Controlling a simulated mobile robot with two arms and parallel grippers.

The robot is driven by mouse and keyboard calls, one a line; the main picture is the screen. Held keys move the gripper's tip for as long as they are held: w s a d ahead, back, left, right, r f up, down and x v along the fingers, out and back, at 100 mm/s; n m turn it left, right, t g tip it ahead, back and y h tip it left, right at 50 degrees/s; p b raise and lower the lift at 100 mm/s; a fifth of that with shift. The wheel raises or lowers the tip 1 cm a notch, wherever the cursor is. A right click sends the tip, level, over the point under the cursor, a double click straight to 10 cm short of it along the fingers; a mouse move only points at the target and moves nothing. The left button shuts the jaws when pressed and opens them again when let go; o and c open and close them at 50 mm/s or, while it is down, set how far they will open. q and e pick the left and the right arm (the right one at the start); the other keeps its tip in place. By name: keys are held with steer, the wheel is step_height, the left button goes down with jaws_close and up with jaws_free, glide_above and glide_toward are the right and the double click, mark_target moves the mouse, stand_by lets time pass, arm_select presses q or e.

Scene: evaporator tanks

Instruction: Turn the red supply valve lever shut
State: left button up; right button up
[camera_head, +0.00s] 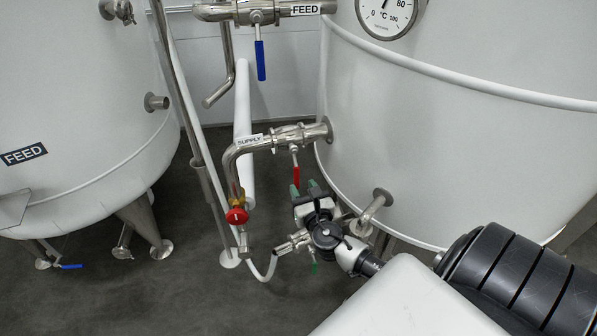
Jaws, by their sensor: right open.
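The red supply valve lever (296,174) hangs straight down from the valve on the steel pipe labelled SUPPLY (249,141), which joins the right tank. My right gripper (304,188) comes in from the lower right. Its two green-padded fingertips are apart, with nothing seen held between them. The fingertips are close to the lever's lower end. I cannot tell whether they touch it or how far apart they are in depth. My left gripper is not in view.
A blue lever (261,60) hangs from the FEED pipe above. A red round knob (237,215) sits on the supply line at the left. A green handle (314,267) shows below my gripper. The right tank (450,130) is close on the right.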

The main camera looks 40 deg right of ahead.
steer(key=v, duration=0.5)
steer(key=shift+s+a, duration=0.1)
steer(key=shift+s, duration=0.15)
